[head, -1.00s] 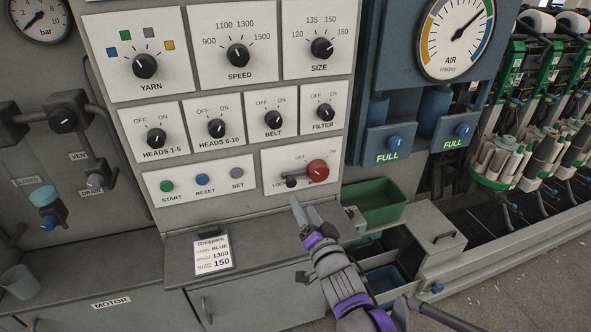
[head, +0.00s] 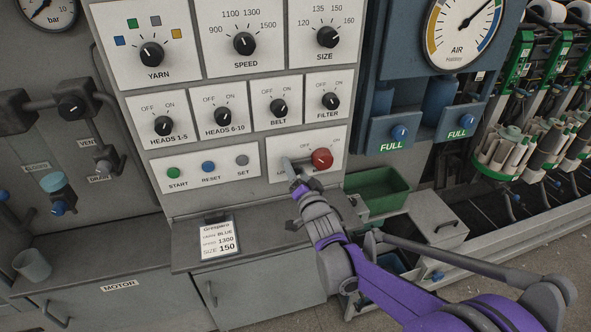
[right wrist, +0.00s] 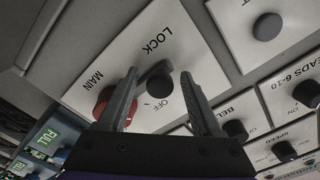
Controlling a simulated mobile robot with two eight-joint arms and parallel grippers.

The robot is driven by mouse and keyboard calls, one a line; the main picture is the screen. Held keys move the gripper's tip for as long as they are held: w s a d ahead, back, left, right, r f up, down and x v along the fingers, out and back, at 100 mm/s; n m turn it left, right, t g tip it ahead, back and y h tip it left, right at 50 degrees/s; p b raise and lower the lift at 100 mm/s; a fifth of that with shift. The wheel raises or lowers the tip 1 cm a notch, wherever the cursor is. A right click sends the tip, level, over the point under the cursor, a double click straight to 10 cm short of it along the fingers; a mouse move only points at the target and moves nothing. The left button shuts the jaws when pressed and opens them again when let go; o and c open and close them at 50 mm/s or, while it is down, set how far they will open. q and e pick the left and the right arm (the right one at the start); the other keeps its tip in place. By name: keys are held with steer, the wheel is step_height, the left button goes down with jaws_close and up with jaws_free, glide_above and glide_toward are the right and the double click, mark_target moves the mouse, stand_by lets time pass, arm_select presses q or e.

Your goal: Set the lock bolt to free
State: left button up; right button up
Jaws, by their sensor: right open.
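The lock bolt (right wrist: 161,88) shows in the right wrist view as a short dark bar and black knob beside the word LOCK. My right gripper (right wrist: 160,76) is open, with one finger on each side of the knob. I cannot tell whether either finger touches it. In the head view my right gripper (head: 292,170) reaches the lower right panel plate and its fingers hide the bolt. The red MAIN knob (head: 322,158) is just right of the fingertips; it also shows in the right wrist view (right wrist: 112,104), partly behind a finger. My left gripper is not in view.
Start, reset and set buttons (head: 208,167) sit on the plate to the left. The switch knobs (head: 278,108) are above. A green bin (head: 380,190) stands right of the panel. A job card (head: 219,238) lies on the ledge below.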

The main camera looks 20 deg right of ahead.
jaws_close()
steer(key=shift+r, duration=0.1)
stand_by(1.2)
